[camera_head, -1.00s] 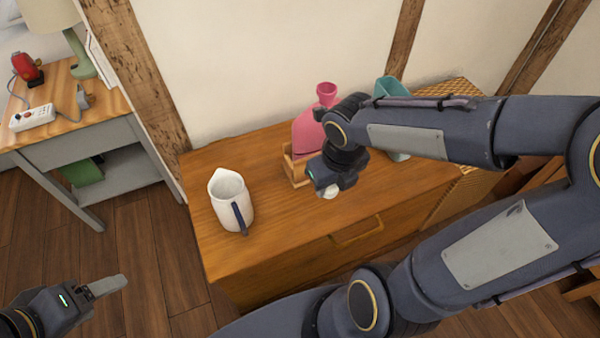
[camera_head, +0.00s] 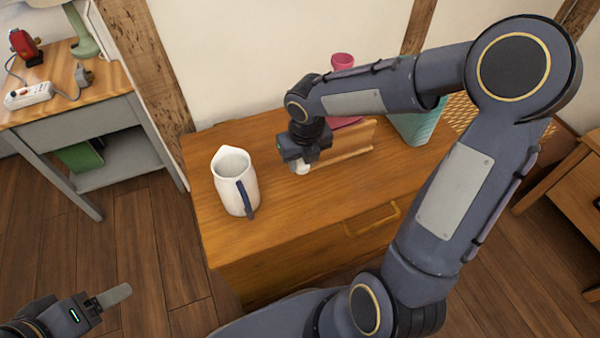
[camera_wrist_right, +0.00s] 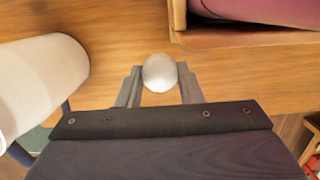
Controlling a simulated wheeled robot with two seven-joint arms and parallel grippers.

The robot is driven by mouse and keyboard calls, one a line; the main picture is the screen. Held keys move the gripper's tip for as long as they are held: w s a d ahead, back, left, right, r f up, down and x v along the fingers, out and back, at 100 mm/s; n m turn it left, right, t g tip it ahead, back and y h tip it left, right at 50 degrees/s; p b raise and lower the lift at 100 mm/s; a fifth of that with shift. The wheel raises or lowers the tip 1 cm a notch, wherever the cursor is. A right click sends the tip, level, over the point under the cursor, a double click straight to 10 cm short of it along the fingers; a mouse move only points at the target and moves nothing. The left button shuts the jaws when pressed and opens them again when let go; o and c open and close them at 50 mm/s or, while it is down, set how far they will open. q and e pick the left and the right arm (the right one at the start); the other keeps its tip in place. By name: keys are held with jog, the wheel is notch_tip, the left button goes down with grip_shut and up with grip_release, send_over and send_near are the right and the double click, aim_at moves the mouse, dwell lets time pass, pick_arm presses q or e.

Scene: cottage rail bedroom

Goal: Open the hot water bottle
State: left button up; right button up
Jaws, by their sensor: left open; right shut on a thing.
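The pink hot water bottle (camera_head: 343,62) stands in a wooden holder (camera_head: 350,147) on the dresser. Its flared mouth shows above my right arm, with no stopper visible in it; much of its body is hidden behind the arm. My right gripper (camera_head: 300,166) is shut on a small white rounded piece, which looks like the stopper (camera_head: 302,169). It holds the piece over the dresser, left of the holder. In the right wrist view the white piece (camera_wrist_right: 159,71) sits between the two fingertips. My left gripper (camera_head: 116,296) is open and empty, low at the left over the floor.
A white pitcher (camera_head: 231,170) with a dark handle stands on the dresser, left of my right gripper. A teal container (camera_head: 420,125) stands right of the holder. The dresser top (camera_head: 290,215) is clear in front. A grey side table (camera_head: 85,125) stands at the left.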

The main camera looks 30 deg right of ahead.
aim_at(300, 162)
jog(key=f+b, duration=0.1)
jog(key=f, duration=0.1)
jog(key=w+f+b, duration=0.1)
jog(key=f, duration=0.1)
jog(key=shift+a, duration=0.1)
jog(key=shift+f, duration=0.2)
jog(key=o, duration=1.1)
jog(key=shift+c, duration=0.2)
jog(key=shift+r, duration=0.1)
